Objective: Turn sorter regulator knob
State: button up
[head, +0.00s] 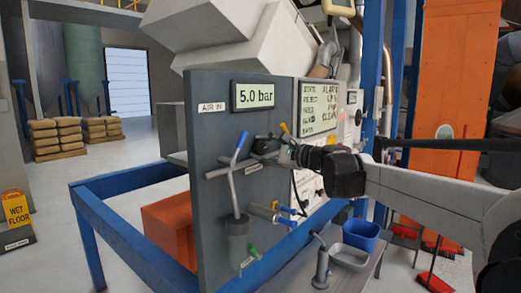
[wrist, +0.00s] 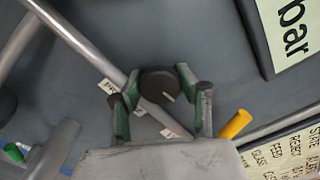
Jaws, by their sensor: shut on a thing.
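The regulator knob (wrist: 160,85) is a dark round knob on the grey panel (wrist: 215,70), in the middle of the wrist view. My gripper (wrist: 158,92) is shut on it, with its green-padded fingers on either side. A white pointer mark shows near the knob's edge. In the head view my gripper (head: 280,150) reaches the panel from the right and largely hides the knob. The display (head: 255,95) above reads 5.0 bar.
A grey pipe (wrist: 85,45) runs diagonally close beside the knob. A blue lever (head: 240,147), a yellow handle (wrist: 235,124) and green and blue valve handles are near. A blue bin (head: 361,235) stands lower right.

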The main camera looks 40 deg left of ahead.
dwell(0.3)
jog(key=o, duration=1.2)
jog(key=d, duration=1.2)
jog(key=shift+w, duration=0.25)
